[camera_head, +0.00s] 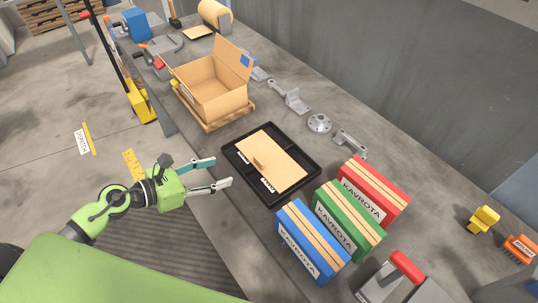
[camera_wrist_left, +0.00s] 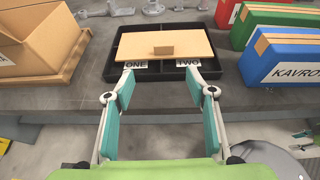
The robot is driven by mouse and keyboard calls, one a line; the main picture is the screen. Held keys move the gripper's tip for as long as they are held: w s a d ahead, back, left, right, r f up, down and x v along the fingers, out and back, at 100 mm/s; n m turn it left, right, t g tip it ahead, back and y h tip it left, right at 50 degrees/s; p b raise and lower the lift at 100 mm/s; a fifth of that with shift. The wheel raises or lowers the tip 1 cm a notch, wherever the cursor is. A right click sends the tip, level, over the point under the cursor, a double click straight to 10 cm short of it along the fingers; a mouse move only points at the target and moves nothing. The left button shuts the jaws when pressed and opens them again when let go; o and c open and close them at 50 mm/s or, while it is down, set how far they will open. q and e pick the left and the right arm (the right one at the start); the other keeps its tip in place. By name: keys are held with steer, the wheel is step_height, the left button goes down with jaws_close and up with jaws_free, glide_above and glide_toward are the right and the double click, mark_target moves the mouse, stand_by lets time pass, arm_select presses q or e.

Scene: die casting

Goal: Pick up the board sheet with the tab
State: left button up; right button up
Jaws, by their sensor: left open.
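The tan board sheet (camera_head: 283,167) lies across a black divided tray (camera_head: 312,157) on the bench. A small upright tab (camera_head: 259,161) stands on the sheet, left of its middle in the head view. In the left wrist view the sheet (camera_wrist_left: 190,44) lies flat with the tab (camera_wrist_left: 163,50) near its middle. The tray's front carries labels reading ONE (camera_wrist_left: 135,65) and TWO (camera_wrist_left: 189,62). My left gripper (camera_head: 223,172) is open and empty, just short of the tray, its fingers pointing towards it. My right gripper does not show.
An open cardboard box (camera_head: 212,94) stands on a small pallet beyond the tray. Blue (camera_head: 309,245), green (camera_head: 347,222) and red (camera_head: 375,190) KAVROTA boxes stand close to the tray's near side. Metal castings (camera_head: 319,123) lie along the bench behind it.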

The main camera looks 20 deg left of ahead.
arm_select(q)
steer(key=p, duration=0.2)
glide_toward(257, 161)
steer(key=x, duration=0.2)
steer(key=shift+w+d+f, duration=0.1)
steer(key=shift+w, duration=0.3)
steer(key=shift+w+d+f, duration=0.25)
steer(key=shift+w+d, duration=0.05)
steer(key=shift+d, duration=0.05)
steer(key=shift+w+d, duration=0.2)
steer(key=p+x, duration=0.1)
steer(key=x, duration=0.2)
steer(key=shift+w+d, duration=0.2)
steer(key=shift+d, duration=0.05)
steer(key=shift+w+d+f+p, duration=0.3)
steer(key=shift+w+f, duration=0.05)
steer(key=shift+w, duration=0.05)
steer(key=c, duration=1)
